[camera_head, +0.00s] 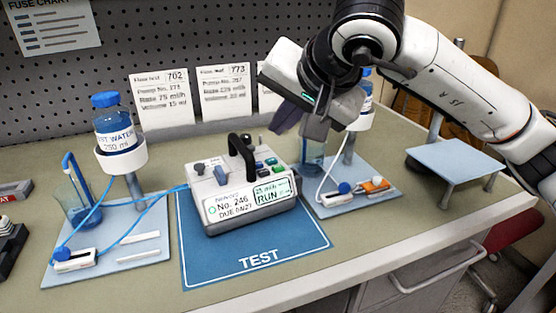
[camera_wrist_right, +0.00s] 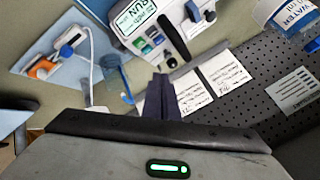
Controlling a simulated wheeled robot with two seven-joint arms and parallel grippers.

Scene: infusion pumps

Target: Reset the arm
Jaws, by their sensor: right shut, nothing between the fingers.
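My right arm comes in from the right in the head view. Its gripper (camera_head: 291,119) hangs above the bench, behind and to the right of the infusion pump, and is shut and empty. In the right wrist view the dark fingers (camera_wrist_right: 159,96) are together with nothing between them. The white pump (camera_head: 243,190) sits on the blue TEST mat (camera_head: 256,262). Its screen reads RUN and its label reads No. 246. The pump also shows at the top of the right wrist view (camera_wrist_right: 150,30). My left gripper is not in view.
A left stand holds a water bottle (camera_head: 117,125), with blue tubing to the pump. A right stand (camera_head: 352,190) with an orange-and-white clamp is partly behind my gripper. Paper cards (camera_head: 160,98) lean at the back. A small blue-grey platform (camera_head: 455,160) stands at the right. The front bench edge is clear.

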